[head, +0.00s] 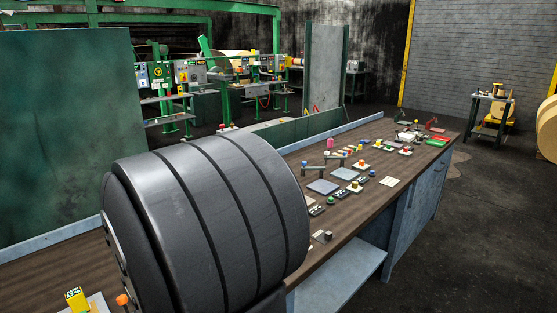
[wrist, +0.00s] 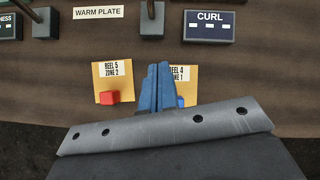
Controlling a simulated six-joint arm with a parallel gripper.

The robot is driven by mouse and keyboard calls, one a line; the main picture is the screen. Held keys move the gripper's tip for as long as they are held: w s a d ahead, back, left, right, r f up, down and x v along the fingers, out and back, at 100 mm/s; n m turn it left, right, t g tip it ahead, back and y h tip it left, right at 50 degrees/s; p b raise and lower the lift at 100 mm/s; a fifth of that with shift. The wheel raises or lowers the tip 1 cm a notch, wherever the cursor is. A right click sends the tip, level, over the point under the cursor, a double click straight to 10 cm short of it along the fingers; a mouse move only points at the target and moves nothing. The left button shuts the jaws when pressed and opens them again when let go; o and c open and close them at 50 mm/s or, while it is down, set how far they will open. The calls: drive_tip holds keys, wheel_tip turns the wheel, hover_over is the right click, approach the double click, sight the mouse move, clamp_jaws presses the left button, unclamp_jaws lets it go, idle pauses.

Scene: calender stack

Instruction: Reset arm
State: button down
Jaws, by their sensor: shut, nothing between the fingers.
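My gripper (wrist: 158,68) shows in the wrist view as two blue fingers pressed together, shut and empty, over a brown bench top. It overlaps the left part of a yellow card marked REEL 4 ZONE 1 (wrist: 184,74), with a blue piece (wrist: 181,101) partly hidden at its lower edge. Left of the fingers is a yellow card marked REEL 5 ZONE 2 (wrist: 112,76) with a red block (wrist: 110,97) on it. My gripper cannot be made out in the head view.
In the wrist view, a WARM PLATE label (wrist: 98,13), a CURL display (wrist: 209,26) and grey blocks (wrist: 151,22) lie beyond the fingers. In the head view, the long bench (head: 345,225) carries several small controls. Open floor (head: 480,230) lies to its right.

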drive_tip(key=shift+s+d, duration=0.3)
drive_tip(key=shift+d, duration=0.2)
drive_tip(key=v, duration=0.6)
drive_tip(key=shift+r, duration=0.25)
drive_tip(key=shift+d, duration=0.15)
